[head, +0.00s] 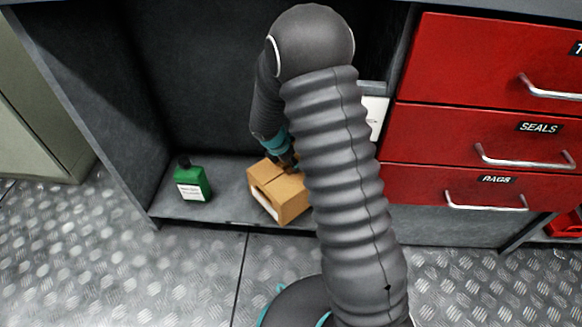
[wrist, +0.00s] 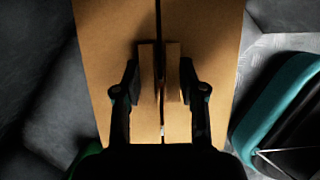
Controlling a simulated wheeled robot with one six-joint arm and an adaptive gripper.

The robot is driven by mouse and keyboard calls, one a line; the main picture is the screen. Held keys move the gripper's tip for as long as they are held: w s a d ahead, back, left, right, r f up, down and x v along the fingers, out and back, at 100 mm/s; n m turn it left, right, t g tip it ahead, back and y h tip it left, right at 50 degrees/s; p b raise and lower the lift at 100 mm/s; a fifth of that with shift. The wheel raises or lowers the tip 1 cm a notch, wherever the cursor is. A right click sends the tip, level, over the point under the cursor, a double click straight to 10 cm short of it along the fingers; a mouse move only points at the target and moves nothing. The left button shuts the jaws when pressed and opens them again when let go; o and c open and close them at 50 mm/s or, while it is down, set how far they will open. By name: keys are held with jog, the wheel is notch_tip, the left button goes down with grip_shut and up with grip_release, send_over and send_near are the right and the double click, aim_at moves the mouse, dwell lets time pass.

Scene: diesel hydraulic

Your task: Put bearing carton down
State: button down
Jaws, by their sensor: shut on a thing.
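The bearing carton (head: 283,199) is a tan cardboard box with a pale label on its front side. In the head view it is low in the open bay of the grey bench, at or just above the bottom shelf; I cannot tell if it touches. My gripper (head: 288,164) comes down on it from above, partly hidden behind my arm. In the wrist view the carton (wrist: 105,60) fills the middle, with a dark seam along its top. My gripper (wrist: 160,92) is shut on a raised tan part at the carton's top.
A green bottle (head: 193,184) with a white label stands on the bottom shelf (head: 225,212), left of the carton with a gap between. Red drawers (head: 485,135) marked SEALS and RAGS are at the right. A white object (head: 375,115) shows behind my arm. Patterned metal floor lies in front.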

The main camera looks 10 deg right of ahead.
jog(key=shift+f, duration=0.8)
jog(key=shift+f, duration=0.2)
jog(key=c, duration=0.7)
grip_release()
jog(key=shift+o, duration=0.2)
jog(key=shift+r, duration=0.1)
jog(key=p+v, duration=0.2)
jog(key=v, duration=1)
jog(key=shift+r, duration=0.1)
